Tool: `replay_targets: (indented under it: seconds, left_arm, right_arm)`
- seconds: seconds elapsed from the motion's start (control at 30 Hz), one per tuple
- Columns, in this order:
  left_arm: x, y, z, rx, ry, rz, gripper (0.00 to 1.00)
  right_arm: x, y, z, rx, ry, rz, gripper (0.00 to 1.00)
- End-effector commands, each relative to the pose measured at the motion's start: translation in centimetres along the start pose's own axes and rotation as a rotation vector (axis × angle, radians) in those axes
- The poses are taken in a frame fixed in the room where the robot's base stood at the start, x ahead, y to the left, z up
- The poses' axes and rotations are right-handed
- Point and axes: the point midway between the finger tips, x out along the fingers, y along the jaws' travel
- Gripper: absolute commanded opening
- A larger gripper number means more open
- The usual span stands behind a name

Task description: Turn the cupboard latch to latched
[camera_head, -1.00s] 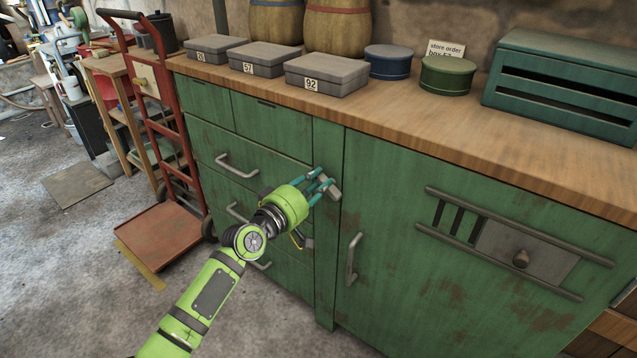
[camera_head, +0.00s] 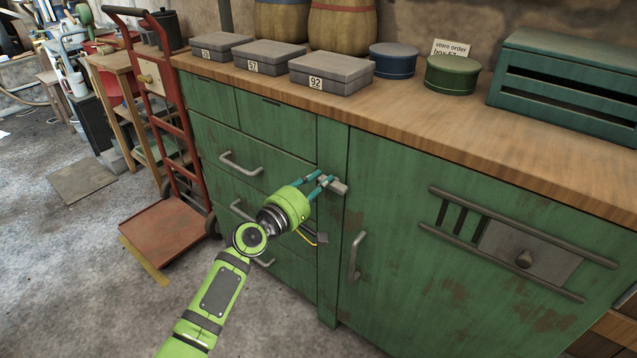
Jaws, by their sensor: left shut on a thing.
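The green cupboard (camera_head: 400,225) has a closed door with a vertical grey handle (camera_head: 356,256). The small grey latch (camera_head: 338,186) sits on the narrow post left of the door, near its upper edge. It lies roughly sideways, with its right end close to the door's edge. My left gripper (camera_head: 325,183) is at the latch, its teal fingers shut on it. The fingers hide part of the latch. My right gripper is not in view.
Drawers with grey handles (camera_head: 241,165) are left of the post. Grey boxes (camera_head: 331,72), round tins and a teal slatted box (camera_head: 565,85) stand on the wooden worktop (camera_head: 450,135). A sliding grey panel (camera_head: 525,255) is on the door. A red hand truck (camera_head: 170,228) stands at left.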

Motion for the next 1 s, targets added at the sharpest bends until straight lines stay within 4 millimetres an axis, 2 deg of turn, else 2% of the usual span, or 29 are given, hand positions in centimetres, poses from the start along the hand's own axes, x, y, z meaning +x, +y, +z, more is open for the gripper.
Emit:
replay_targets:
  seconds: [0.37, 0.4, 0.43, 0.47, 0.83, 1.0]
  left_arm:
    - [0.0, -0.2, 0.0, -0.004, -0.001, -0.003, 0.00]
    - [0.0, -0.2, 0.0, -0.004, -0.001, -0.003, 0.33]
    - [0.0, -0.2, 0.0, -0.004, -0.001, -0.003, 0.45]
    - [0.0, -0.2, 0.0, -0.004, -0.001, -0.003, 0.50]
    - [-0.2, -0.1, 0.0, -0.003, 0.000, -0.002, 0.50]
    - [-1.9, -0.2, -0.1, -0.003, 0.001, -0.002, 0.50]
  right_arm:
    - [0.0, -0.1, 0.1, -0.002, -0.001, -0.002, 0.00]
    - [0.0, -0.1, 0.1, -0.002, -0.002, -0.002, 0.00]
    - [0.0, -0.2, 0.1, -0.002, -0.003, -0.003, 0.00]
    - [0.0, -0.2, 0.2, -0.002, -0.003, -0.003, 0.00]
    - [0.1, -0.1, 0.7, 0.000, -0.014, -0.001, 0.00]
    - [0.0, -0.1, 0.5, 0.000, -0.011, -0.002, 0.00]
